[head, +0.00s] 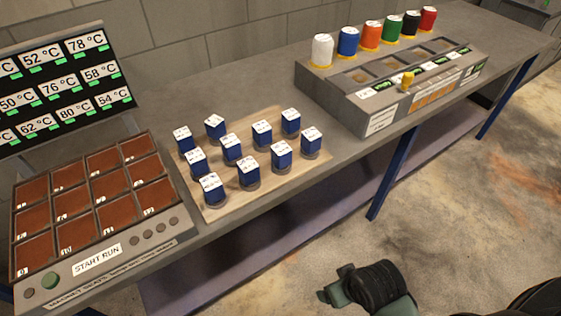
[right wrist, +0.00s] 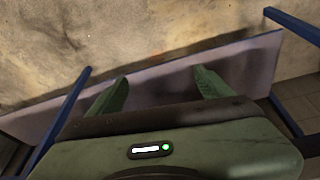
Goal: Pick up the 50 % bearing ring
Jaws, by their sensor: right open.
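I cannot make out which thing is the 50 % bearing ring. My right gripper (right wrist: 160,90) is open and empty in the right wrist view, its two green fingers apart over the floor and the low shelf. Part of my right arm shows at the bottom of the head view, in front of the bench and apart from the board. My left gripper is not in view.
A panel with brown numbered seats (head: 95,190) and a START RUN label stands left, below a temperature display (head: 62,85). A grey unit (head: 385,85) with coloured spools (head: 371,36) stands right. Blue bench legs (head: 384,180) and a low shelf (head: 250,245) lie below the bench top.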

